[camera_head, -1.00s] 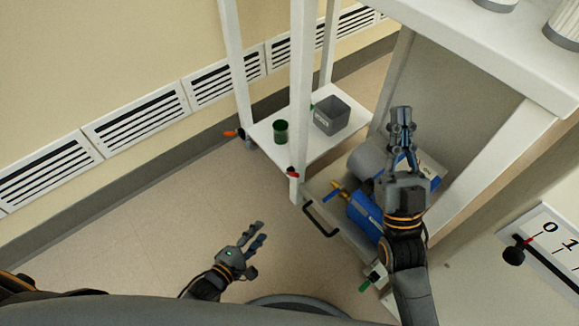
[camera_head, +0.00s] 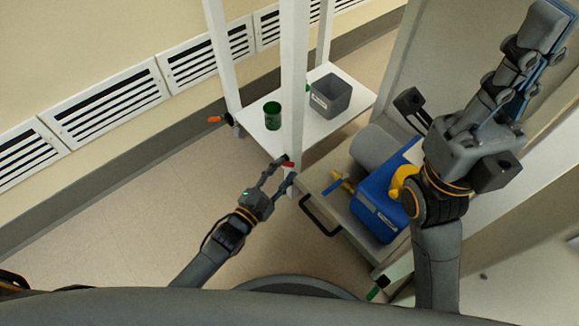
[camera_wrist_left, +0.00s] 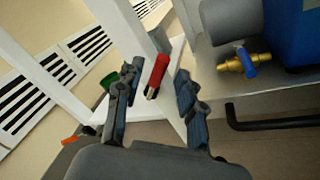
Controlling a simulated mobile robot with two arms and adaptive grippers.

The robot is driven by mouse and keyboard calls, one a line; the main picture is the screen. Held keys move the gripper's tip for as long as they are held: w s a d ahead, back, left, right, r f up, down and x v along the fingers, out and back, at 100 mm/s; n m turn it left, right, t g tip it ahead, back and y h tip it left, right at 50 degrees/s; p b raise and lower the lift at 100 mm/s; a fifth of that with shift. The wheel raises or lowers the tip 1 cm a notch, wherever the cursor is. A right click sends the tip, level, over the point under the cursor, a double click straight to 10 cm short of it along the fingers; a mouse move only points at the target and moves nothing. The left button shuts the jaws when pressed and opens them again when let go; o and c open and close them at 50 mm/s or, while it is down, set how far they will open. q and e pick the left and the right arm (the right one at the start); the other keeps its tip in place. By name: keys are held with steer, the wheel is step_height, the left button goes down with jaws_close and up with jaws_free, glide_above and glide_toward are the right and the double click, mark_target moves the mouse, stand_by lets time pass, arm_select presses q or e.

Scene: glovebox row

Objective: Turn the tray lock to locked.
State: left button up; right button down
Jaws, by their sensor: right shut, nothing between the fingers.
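A small red handle (camera_head: 288,163) sits low by the white front post, where the shelf meets the pull-out tray (camera_head: 330,199). It also shows in the left wrist view (camera_wrist_left: 157,72). I cannot tell for certain that it is the tray lock, and no lock marking is readable. My left gripper (camera_head: 280,175) is open, with its fingers on either side of the red handle in the left wrist view (camera_wrist_left: 152,88); contact is not clear. My right gripper (camera_head: 552,22) is shut and empty, high at the upper right, away from the tray.
A blue container (camera_head: 372,212), a grey cylinder (camera_head: 374,146) and a brass valve (camera_wrist_left: 232,65) are on the tray, which has a black handle (camera_head: 320,216). A green cup (camera_head: 272,115) and grey bin (camera_head: 331,96) stand on the shelf. An orange handle (camera_head: 214,119) and green handle (camera_head: 374,293) stick out.

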mark_target(290, 164)
arm_select(q)
steer(key=shift+b+x, duration=0.5)
steer(key=shift+x, duration=1.25)
jaws_close()
